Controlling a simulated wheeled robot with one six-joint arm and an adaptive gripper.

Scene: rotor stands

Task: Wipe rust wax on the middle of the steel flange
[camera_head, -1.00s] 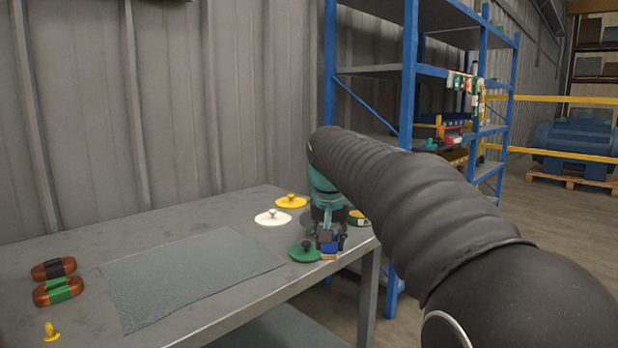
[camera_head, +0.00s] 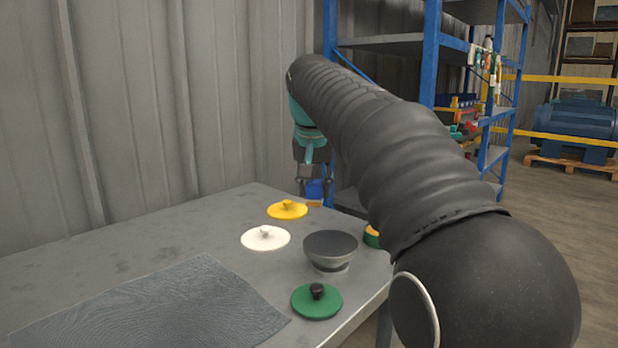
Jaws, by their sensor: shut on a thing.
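My gripper (camera_head: 314,180) is shut on a small blue block (camera_head: 316,189) with a tan underside, a wiping pad by its look. It holds the pad up above the table's far right corner, beyond the yellow lid. I cannot make out a steel flange for certain, nor whether there is wax on the pad.
A white lid (camera_head: 265,238) and a yellow lid (camera_head: 287,210) lie left of the pot. A green and orange ring (camera_head: 373,236) is partly hidden behind my arm. A grey mat (camera_head: 170,308) covers the table's front. Blue shelving (camera_head: 430,80) stands behind to the right.

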